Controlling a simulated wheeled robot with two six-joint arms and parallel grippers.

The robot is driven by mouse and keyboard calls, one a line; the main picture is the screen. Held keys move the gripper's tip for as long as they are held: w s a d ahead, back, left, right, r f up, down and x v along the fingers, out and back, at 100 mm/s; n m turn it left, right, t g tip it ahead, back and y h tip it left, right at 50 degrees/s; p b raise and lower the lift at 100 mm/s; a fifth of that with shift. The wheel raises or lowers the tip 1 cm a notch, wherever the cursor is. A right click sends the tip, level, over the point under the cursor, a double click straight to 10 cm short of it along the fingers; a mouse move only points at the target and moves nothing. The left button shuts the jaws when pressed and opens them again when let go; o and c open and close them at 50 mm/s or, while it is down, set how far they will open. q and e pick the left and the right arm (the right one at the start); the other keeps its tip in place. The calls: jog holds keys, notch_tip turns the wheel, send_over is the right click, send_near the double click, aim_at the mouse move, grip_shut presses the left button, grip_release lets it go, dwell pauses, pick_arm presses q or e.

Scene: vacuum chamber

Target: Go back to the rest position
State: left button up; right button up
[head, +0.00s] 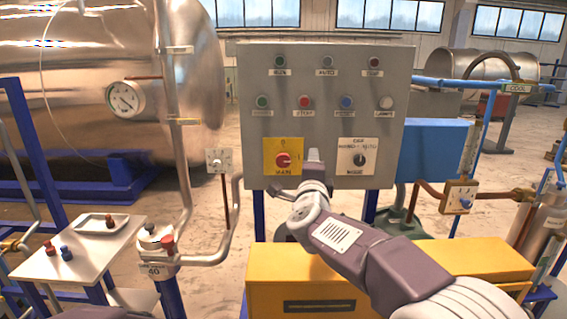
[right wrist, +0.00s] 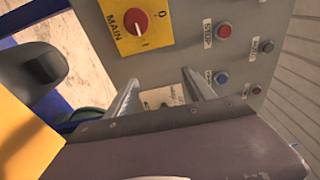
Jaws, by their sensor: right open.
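My right gripper (head: 314,160) is in front of the lower part of the grey control panel (head: 330,115), between the yellow main switch plate (head: 283,157) and the white mode switch plate (head: 358,157). In the right wrist view my right gripper (right wrist: 160,78) has its two fingers apart, with nothing held between them. The panel face shows beyond the fingertips, with the red main knob (right wrist: 136,21) above them and part of a pale plate (right wrist: 160,97) between them. I cannot tell whether the fingers touch the panel. My left gripper is not in view.
A yellow cabinet (head: 390,278) stands below my right arm. A small table (head: 75,260) with a white tray (head: 88,226) and small red and blue pieces stands at left. A valve post (head: 157,240) and pipes stand beside it. A large steel tank (head: 90,60) fills the back left.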

jog(key=d+f+n+p, duration=0.1)
jog(key=d, duration=0.5)
jog(key=s+d+f+n+g, duration=0.1)
jog(key=s+f+n+g, duration=0.1)
jog(key=f, duration=0.3)
jog(key=s+d+f+n+g+y+p, duration=0.1)
jog(key=s+f+n+g, duration=0.1)
jog(key=s+f+n, duration=0.1)
jog(key=s+d+f+n+g+y+p, duration=0.1)
jog(key=s+f+n+g, duration=0.1)
jog(key=f, duration=0.5)
jog(key=shift+s+d+f+n, duration=0.15)
jog(key=shift+s+d+n, duration=0.1)
jog(key=shift+s, duration=0.3)
jog(key=shift+s+d+f+n, duration=0.15)
jog(key=shift+s+n, duration=0.1)
jog(key=shift+s, duration=0.25)
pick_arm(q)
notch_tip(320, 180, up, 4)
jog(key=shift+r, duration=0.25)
pick_arm(e)
jog(key=s+f+n+g, duration=0.5)
jog(key=s+f, duration=0.3)
jog(key=s, duration=0.4)
jog(key=s+f+n+g, duration=0.5)
jog(key=s+f, duration=0.3)
jog(key=s, duration=0.4)
jog(key=shift+s+d+f+g, duration=0.25)
jog(key=shift+s+f+g, duration=0.05)
